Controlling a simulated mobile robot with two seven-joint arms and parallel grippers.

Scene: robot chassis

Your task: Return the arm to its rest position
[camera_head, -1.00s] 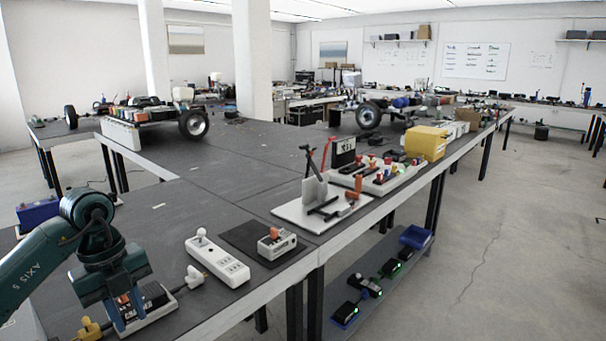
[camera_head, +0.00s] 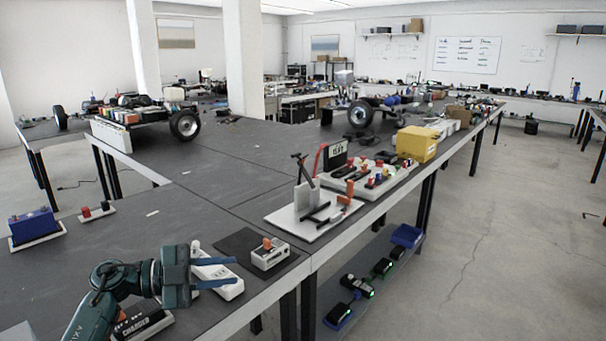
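My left arm, teal with dark joints, comes in from the lower left of the head view. Its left gripper (camera_head: 222,272) points to the right, with its two blue fingers apart. The white power strip (camera_head: 228,289) shows behind and beside the fingers; I see nothing clearly held between them. The black charger (camera_head: 146,327) lies below the arm, partly hidden by it. My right arm and gripper are not in view.
A small grey box with an orange knob (camera_head: 270,256) sits on a dark mat right of the gripper. A white board with tools (camera_head: 300,222) and a yellow case (camera_head: 417,144) stand farther along. A blue battery (camera_head: 35,224) is at the left. The table middle is clear.

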